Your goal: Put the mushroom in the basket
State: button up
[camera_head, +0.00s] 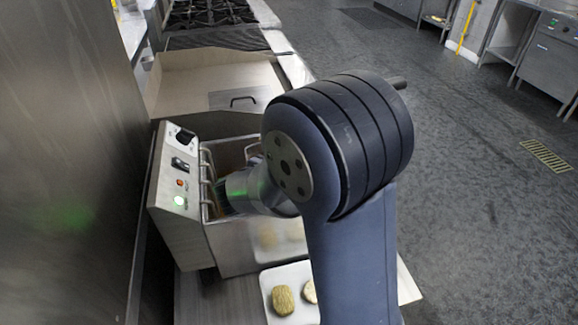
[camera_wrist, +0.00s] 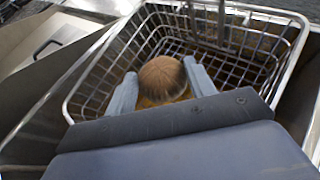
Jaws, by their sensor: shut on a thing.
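In the wrist view my gripper (camera_wrist: 160,88) is shut on a round brown mushroom (camera_wrist: 163,78), with one finger on each side of it. The wire basket (camera_wrist: 85,88) surrounds the mushroom in that view, with its mesh floor and far wall visible beyond. I cannot tell whether the mushroom touches the basket floor. In the head view the basket (camera_head: 207,165) sits in the metal fryer. My arm reaches over its right side and hides the gripper tips and the mushroom there.
The fryer's control panel (camera_head: 178,182) with a green light stands left of the basket. A white tray (camera_head: 268,277) with a yellowish-brown item (camera_head: 283,300) and a paler, partly hidden item lies in front. A gas stove (camera_head: 210,14) is at the back. Open floor is on the right.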

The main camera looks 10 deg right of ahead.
jog(key=shift+s+f, duration=0.1)
jog(key=shift+f, duration=0.35)
jog(key=shift+f+b, duration=0.1)
jog(key=shift+b, duration=0.25)
jog(key=o, duration=0.9)
jog(key=shift+s+f, duration=0.1)
jog(key=shift+f, duration=0.05)
jog(key=shift+o, duration=0.2)
jog(key=shift+r+p, duration=0.85)
jog(key=shift+p, duration=0.4)
jog(key=b+v, duration=0.1)
jog(key=v, duration=1.1)
jog(key=shift+b, duration=0.35)
jog(key=shift+o, duration=0.6)
jog(key=shift+r, duration=0.1)
